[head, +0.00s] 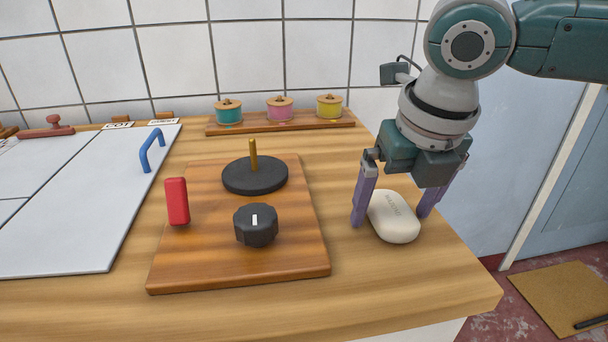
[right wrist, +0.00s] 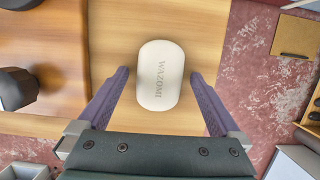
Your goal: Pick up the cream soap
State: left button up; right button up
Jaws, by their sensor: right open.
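The cream soap (head: 393,217) is an oval bar with dark lettering, lying flat on the wooden counter near its right end. My right gripper (head: 391,218) points down over it, open, with one purple finger to the left of the soap and one to the right. In the right wrist view the soap (right wrist: 160,76) lies between and a little ahead of the open fingers (right wrist: 163,78), with a gap on both sides. I cannot tell from these views whether the fingertips reach counter height. My left gripper is not in view.
A wooden board (head: 290,270) with a black knob (head: 256,225), a black disc with brass peg (head: 254,175) and a red handle (head: 177,202) is left of the soap. Thread spools (head: 280,108) stand on a rack behind. The counter's right edge (head: 450,230) is close by.

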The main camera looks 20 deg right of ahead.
jog(key=c, duration=1.4)
